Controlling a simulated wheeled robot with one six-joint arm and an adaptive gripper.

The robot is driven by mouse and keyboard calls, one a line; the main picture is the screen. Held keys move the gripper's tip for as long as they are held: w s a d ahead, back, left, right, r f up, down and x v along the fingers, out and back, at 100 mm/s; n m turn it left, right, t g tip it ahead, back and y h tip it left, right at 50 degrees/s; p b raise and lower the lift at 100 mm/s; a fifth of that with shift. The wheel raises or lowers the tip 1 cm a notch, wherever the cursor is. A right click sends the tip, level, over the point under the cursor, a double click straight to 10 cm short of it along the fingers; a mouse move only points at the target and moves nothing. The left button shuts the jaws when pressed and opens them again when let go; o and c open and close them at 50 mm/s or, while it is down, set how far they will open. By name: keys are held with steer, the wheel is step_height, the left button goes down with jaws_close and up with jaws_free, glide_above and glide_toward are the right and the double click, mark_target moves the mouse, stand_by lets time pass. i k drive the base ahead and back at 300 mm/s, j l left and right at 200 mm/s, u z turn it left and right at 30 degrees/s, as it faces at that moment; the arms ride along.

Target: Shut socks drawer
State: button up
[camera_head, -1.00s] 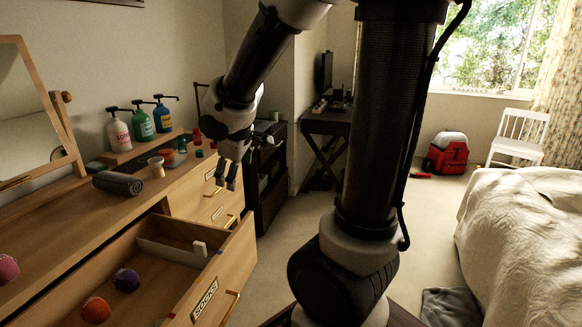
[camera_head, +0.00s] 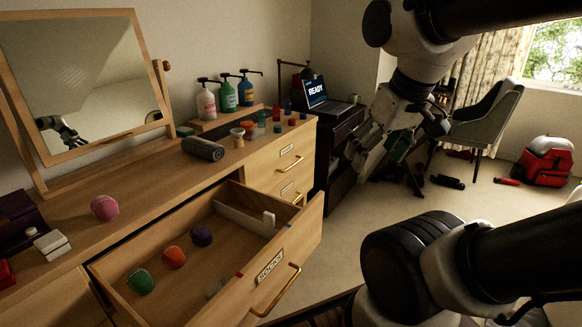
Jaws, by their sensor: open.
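The socks drawer (camera_head: 313,236) stands pulled well out of the wooden dresser, at the lower middle. Its front has a label (camera_head: 270,268), which reads SOCKS in the earlier frame, and a brass bar handle (camera_head: 275,290). Inside are a green ball (camera_head: 140,281), an orange ball (camera_head: 174,256), a purple ball (camera_head: 201,235) and a pale divider (camera_head: 243,220). My gripper (camera_head: 408,180) is open and empty. It hangs in the air to the right of the drawer, apart from it, with its fingers partly lost against dark things behind.
The dresser top holds a mirror (camera_head: 85,85), pump bottles (camera_head: 228,94), a rolled grey cloth (camera_head: 203,149), small coloured cups and a pink ball (camera_head: 105,207). Shut drawers (camera_head: 275,164) lie beyond. Carpet (camera_head: 345,240) is clear beside the drawer.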

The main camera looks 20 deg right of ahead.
mark_target(261, 270)
steer(key=j, duration=0.45)
steer(key=k+j, duration=0.15)
steer(key=j, duration=0.35)
steer(key=j+z, duration=0.1)
steer(key=j, duration=0.35)
steer(key=k+j, duration=0.15)
steer(key=j, duration=0.3)
